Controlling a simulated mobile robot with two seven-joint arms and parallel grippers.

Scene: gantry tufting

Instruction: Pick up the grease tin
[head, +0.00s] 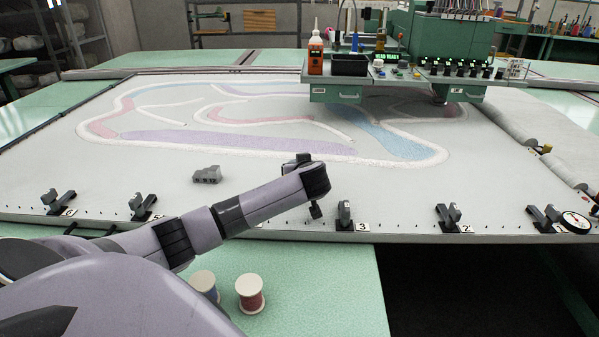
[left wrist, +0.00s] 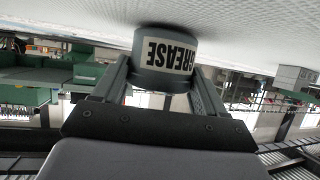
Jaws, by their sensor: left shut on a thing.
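The grease tin (left wrist: 166,58) is a short round grey tin with a white label reading GREASE, which shows upside down in the left wrist view. My left gripper (left wrist: 163,74) is shut on it, with one finger on each side. The tin is right at the pale cloth (left wrist: 245,35); I cannot tell whether it touches it. In the head view my left arm reaches over the front of the cloth, and its wrist hides the fingers and most or all of the tin. My right gripper is in neither view.
Clamps, such as clamp 3 (head: 345,216) and clamp 2 (head: 449,217), line the frame's front edge. A grey block (head: 207,175) lies on the cloth. The green tufting machine (head: 440,45) stands at the back right. Two thread spools (head: 250,294) stand on the front table.

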